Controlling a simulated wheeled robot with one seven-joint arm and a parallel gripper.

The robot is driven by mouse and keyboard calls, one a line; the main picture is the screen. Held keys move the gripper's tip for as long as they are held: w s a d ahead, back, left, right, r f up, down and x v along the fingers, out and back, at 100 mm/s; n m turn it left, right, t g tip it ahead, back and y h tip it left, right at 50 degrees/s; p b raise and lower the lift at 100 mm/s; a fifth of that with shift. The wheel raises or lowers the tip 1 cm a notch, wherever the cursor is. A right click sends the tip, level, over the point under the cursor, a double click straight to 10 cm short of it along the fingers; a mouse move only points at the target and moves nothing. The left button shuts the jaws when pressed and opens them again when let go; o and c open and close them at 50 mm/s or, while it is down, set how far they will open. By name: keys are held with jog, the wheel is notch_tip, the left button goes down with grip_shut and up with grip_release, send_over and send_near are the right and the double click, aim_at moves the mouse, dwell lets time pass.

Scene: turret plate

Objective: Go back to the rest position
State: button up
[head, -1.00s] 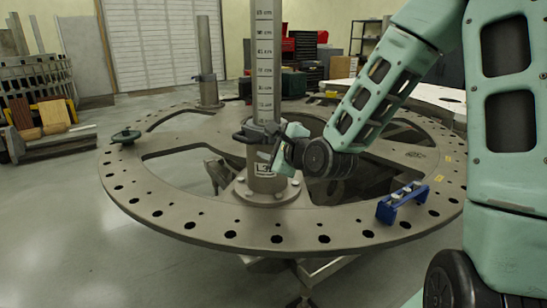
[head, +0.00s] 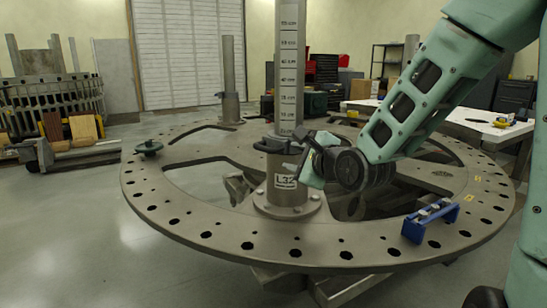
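My gripper (head: 306,160) is at the end of my green arm, at the front post (head: 290,85) of the turret plate. It is beside a dark clamp collar (head: 272,146) on that post, just above the L32 label. I cannot tell whether its fingers touch the collar or are open or shut; the wrist partly hides them. The round grey turret plate (head: 190,220), with large cut-outs and a ring of rim holes, fills the middle of the head view.
A blue bracket (head: 430,222) stands on the plate's right rim. A dark green knob (head: 148,147) sits on the left rim. A second post (head: 229,75) rises at the back. A white table (head: 480,122) stands at right.

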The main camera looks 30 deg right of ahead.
jog(key=s+a+f+n+g+y+p, duration=0.1)
jog(key=s+a+f+n+g, duration=0.35)
jog(key=a+n, duration=0.35)
jog(key=s+a+f+n+g+y, duration=0.1)
jog(key=s+a+f+n+g, duration=0.3)
jog(key=s+a+n, duration=0.3)
jog(key=s+a+n+g+h, duration=0.1)
jog(key=s+a+n+g, duration=0.1)
jog(key=s+n, duration=0.6)
jog(key=s+a+f+n+g+h, duration=0.1)
jog(key=s+a+n+g, duration=0.1)
jog(key=s+n+g, duration=0.3)
jog(key=s+n, duration=0.3)
jog(key=s, duration=0.2)
jog(key=shift+s+f+n+p, duration=0.15)
jog(key=shift+s+n+p, duration=0.15)
jog(key=shift+p, duration=0.1)
jog(key=shift+w, duration=0.1)
